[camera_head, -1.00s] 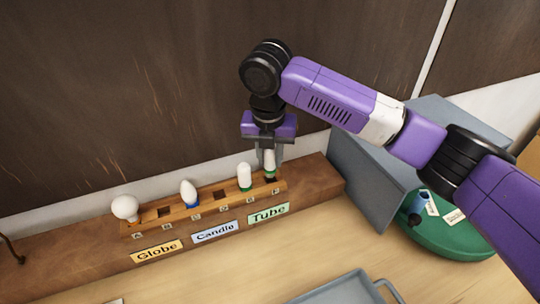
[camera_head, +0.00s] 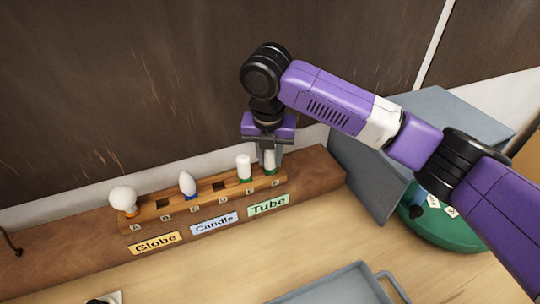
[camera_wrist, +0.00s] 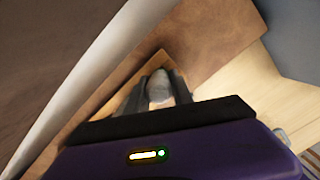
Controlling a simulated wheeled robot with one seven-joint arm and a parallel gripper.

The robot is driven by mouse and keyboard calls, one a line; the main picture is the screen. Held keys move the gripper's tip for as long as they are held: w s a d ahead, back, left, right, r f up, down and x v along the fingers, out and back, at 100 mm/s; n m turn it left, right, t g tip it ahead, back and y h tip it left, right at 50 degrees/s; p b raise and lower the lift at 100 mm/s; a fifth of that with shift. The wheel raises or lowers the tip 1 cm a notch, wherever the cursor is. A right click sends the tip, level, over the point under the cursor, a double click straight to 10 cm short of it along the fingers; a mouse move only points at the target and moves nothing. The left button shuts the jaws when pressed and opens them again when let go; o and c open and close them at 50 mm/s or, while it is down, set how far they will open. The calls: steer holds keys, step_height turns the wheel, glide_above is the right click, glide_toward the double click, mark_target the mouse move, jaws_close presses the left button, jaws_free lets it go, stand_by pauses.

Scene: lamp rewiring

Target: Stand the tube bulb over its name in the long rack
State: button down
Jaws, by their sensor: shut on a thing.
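My gripper (camera_head: 270,152) is above the right end of the long rack, its fingers shut on a white tube bulb with a green base (camera_head: 270,161). The bulb is upright at the rightmost slot, with its base at the slot; how deep it sits I cannot tell. In the wrist view the pale bulb top (camera_wrist: 160,88) shows between the fingers. A second white tube bulb (camera_head: 243,166) stands just left, in the neighbouring slot. The long rack (camera_head: 150,225) has the green Tube label (camera_head: 268,205) below these two slots.
A globe bulb (camera_head: 123,199) and a candle bulb (camera_head: 187,184) stand farther left above the Globe (camera_head: 156,243) and Candle (camera_head: 214,223) labels. A grey panel (camera_head: 365,165) and a round green tray (camera_head: 445,232) are at right. A grey tray (camera_head: 335,290) lies in front.

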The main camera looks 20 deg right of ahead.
steer(key=shift+f, duration=0.15)
stand_by(0.3)
steer(key=c, duration=1)
jaws_free()
steer(key=shift+c, duration=0.2)
steer(key=r, duration=0.5)
steer(key=s+r, duration=0.1)
steer(key=r, duration=0.1)
steer(key=shift+a+r+b, duration=0.35)
steer(key=shift+b, duration=0.05)
steer(key=shift+s, duration=0.2)
